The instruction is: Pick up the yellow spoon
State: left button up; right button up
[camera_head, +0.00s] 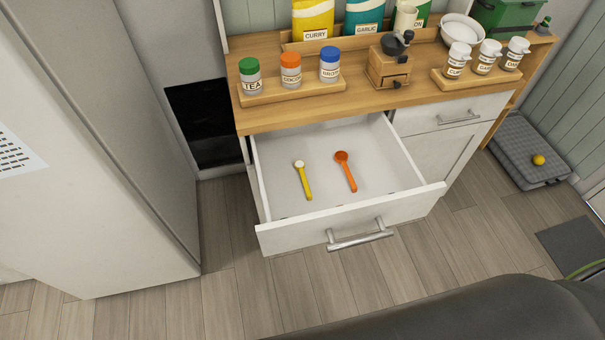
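A yellow spoon (304,182) with a pale bowl end lies on the bottom of an open white drawer (280,225). Its bowl end points to the back of the drawer and its handle to the front. An orange spoon (347,172) lies beside it on the right, apart from it. Neither of my grippers is in view. Nothing covers the yellow spoon.
The drawer is pulled out below a wooden counter (430,98) bearing jars, a grinder (389,65) and a white bowl (462,29). A tall white cabinet (95,200) stands at the left. A grey pet bed (515,150) with a yellow ball (538,160) lies at the right.

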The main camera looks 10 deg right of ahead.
aim_at(300, 165)
jog(key=i+j, duration=0.25)
jog(key=i+j+z, duration=0.2)
jog(key=z, duration=0.25)
jog(key=i+j+z, duration=0.15)
jog(key=j+z, duration=0.25)
